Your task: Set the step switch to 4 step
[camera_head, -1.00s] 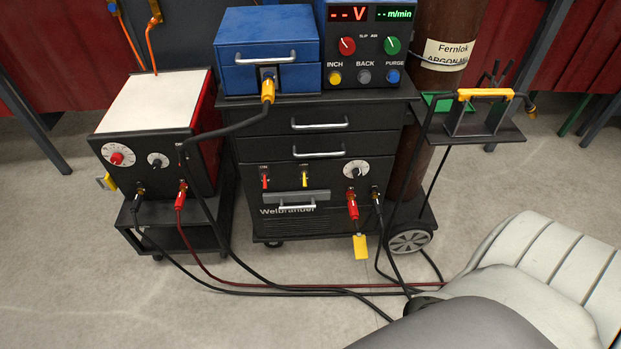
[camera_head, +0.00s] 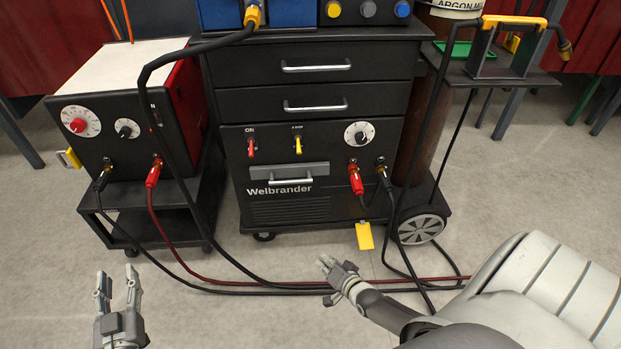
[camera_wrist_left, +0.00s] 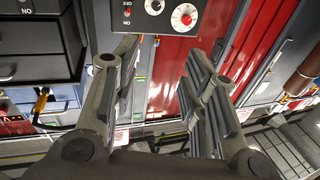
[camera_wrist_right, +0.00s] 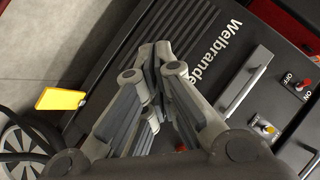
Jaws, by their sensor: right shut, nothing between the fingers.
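The step switch (camera_head: 298,145) is a small yellow lever on the black front panel of the Welbrander welder (camera_head: 316,68). Its lettering is too small to read surely in the head view, and I cannot tell its setting. It also shows in the right wrist view (camera_wrist_right: 265,128), right of the fingers. My right gripper (camera_head: 326,263) is shut and empty, below and in front of the panel, apart from the switch. My left gripper (camera_head: 118,286) is open and empty at the lower left, far from the switch.
A red ON/OFF switch (camera_head: 251,148) is left of the step switch, and a white dial (camera_head: 359,134) is right. A drawer handle (camera_head: 291,181) sits below. Cables (camera_head: 240,287) cross the floor. A yellow tag (camera_head: 364,236) hangs low. A second black unit (camera_head: 118,110) stands left.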

